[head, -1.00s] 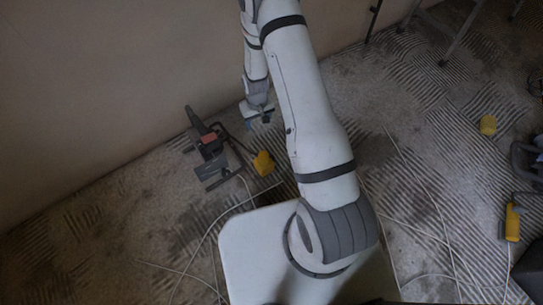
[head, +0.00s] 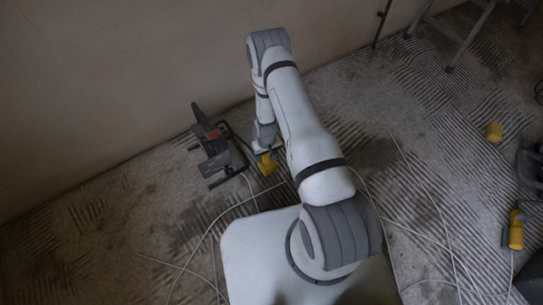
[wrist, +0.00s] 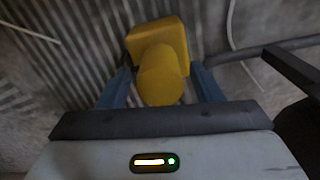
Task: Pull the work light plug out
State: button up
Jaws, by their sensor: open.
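A yellow plug (wrist: 160,78) with a rounded end sits against a yellow block-shaped socket (wrist: 158,38) in the wrist view. In the head view the two show as one small yellow shape (head: 267,166) on the floor. My gripper (wrist: 162,84) is open, with one blue finger on each side of the plug's rounded end. I cannot tell whether the fingers touch it. In the head view my gripper (head: 262,150) is right at the yellow shape and partly hides it. A dark stand-mounted device with a reddish part (head: 215,148), perhaps the work light, stands just left.
The wall (head: 120,75) rises behind. Pale cables (head: 215,215) lie across the ridged floor. Metal legs (head: 470,40) stand at the top right. A dark cable runs beside the socket.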

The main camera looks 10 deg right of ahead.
jog(key=shift+f, duration=0.35)
jog(key=shift+c, duration=0.5)
